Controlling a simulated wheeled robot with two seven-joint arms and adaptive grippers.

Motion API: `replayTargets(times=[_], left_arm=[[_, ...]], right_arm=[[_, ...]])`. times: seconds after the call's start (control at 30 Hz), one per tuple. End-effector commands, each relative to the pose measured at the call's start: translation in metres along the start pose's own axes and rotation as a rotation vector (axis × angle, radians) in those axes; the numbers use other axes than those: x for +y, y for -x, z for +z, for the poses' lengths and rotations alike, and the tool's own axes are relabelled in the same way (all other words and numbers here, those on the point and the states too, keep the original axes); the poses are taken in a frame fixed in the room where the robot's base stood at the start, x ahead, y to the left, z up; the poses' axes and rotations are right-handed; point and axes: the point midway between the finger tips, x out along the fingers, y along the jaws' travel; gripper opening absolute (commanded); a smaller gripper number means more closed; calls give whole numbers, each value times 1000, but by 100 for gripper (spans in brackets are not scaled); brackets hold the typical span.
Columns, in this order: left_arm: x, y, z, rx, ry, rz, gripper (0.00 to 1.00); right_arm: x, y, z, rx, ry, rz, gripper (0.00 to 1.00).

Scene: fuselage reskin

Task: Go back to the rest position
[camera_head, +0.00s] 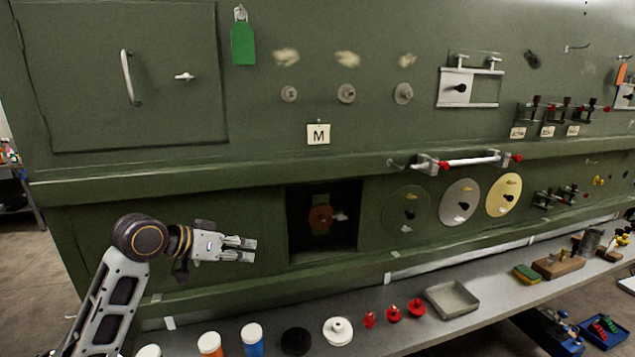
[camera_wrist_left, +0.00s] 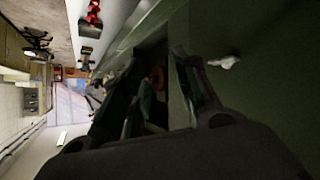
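My left gripper (camera_head: 250,249) is in front of the green fuselage panel (camera_head: 200,225), left of a square dark opening (camera_head: 296,225). Its two fingers point right and stand apart, with nothing seen between them. In the left wrist view the fingers (camera_wrist_left: 163,95) also show apart, with the dark opening and part of an orange-brown round piece (camera_wrist_left: 157,78) beyond them. I cannot tell the exact gap between gripper and panel. My right gripper is not in view.
A grey shelf (camera_head: 480,312) runs below the panel. It holds white-capped containers (camera_head: 210,345), a white flanged part (camera_head: 338,331), red knobs (camera_head: 392,313) and a grey tray (camera_head: 452,299). A rail handle (camera_head: 470,161) juts out above right. Discs (camera_head: 503,196) sit on the panel.

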Motion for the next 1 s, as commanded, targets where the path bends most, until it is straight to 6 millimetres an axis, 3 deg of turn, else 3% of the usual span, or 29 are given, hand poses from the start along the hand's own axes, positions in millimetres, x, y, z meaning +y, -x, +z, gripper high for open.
replayTargets(times=[0.2, 0.5, 1.0], left_arm=[[-2, -23, 56, -66, 19, -46, 30], [-1, -42, 128, -152, 42, -113, 30], [7, -47, 246, -301, 81, -226, 30]], right_arm=[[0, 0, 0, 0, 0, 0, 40], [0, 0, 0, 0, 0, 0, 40], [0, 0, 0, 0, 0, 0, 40]])
